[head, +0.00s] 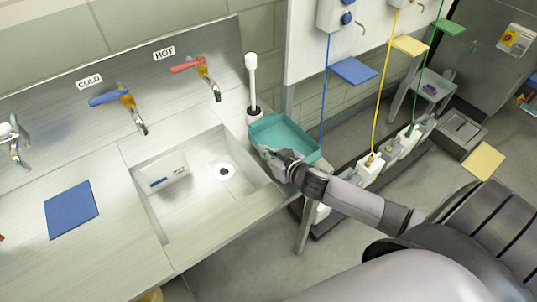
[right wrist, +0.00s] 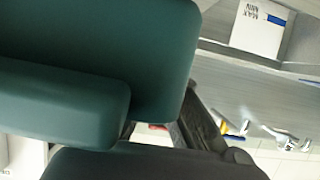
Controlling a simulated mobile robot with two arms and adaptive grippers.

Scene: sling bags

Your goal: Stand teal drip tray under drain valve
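The teal drip tray (head: 287,131) is at the right end of the sink counter in the head view, apparently tilted, its open side showing. My right gripper (head: 268,155) is at its near left edge and looks shut on its wall. In the right wrist view the teal tray (right wrist: 110,50) fills the upper left, close to a dark finger (right wrist: 203,120); the full grasp is hidden. White wall units with small spouts, one with a blue knob (head: 347,18), are at the top; I cannot tell which part is the drain valve. My left gripper is not in view.
The sink basin (head: 205,215) holds a white labelled container (head: 163,170). A white brush (head: 251,80) stands behind the tray. Blue, yellow and green lines run down to white containers (head: 370,167) on a low dark tray. Grey floor shows at right.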

